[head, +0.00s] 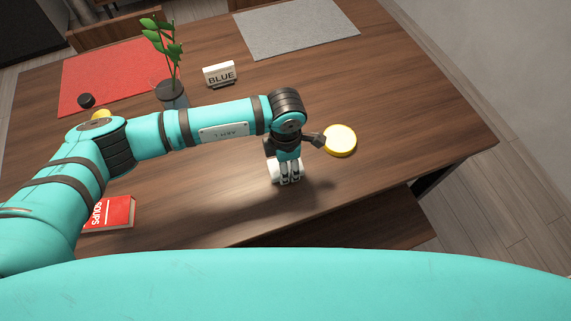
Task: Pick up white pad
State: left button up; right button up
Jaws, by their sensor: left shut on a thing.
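My left gripper (289,181) points down over the middle right of the wooden table, near its front edge. It is shut on a white object, which I take as the white pad (274,174). The pad shows on both sides of the fingers, and its middle is hidden by them. I cannot tell whether the pad touches the table or is just above it. My right gripper is not in view.
A round pale disc with a yellow rim (341,141) lies right of my gripper. A "BLUE" sign (220,74), a potted plant (171,92), a red mat (112,75), a grey mat (296,28), a dark round thing (86,100) and a red book (112,214) are also on the table (420,110).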

pick_arm(q)
jog(key=shift+r, duration=0.35)
notch_tip(320, 180, up, 2)
jog(key=shift+r+b, duration=0.15)
jog(key=shift+b, duration=0.35)
jog(key=s+r+b, duration=0.1)
jog(key=s+b, duration=0.2)
jog(key=s, duration=1.3)
jog(key=shift+r, duration=0.3)
jog(key=o, duration=0.4)
jog(key=c, duration=0.5)
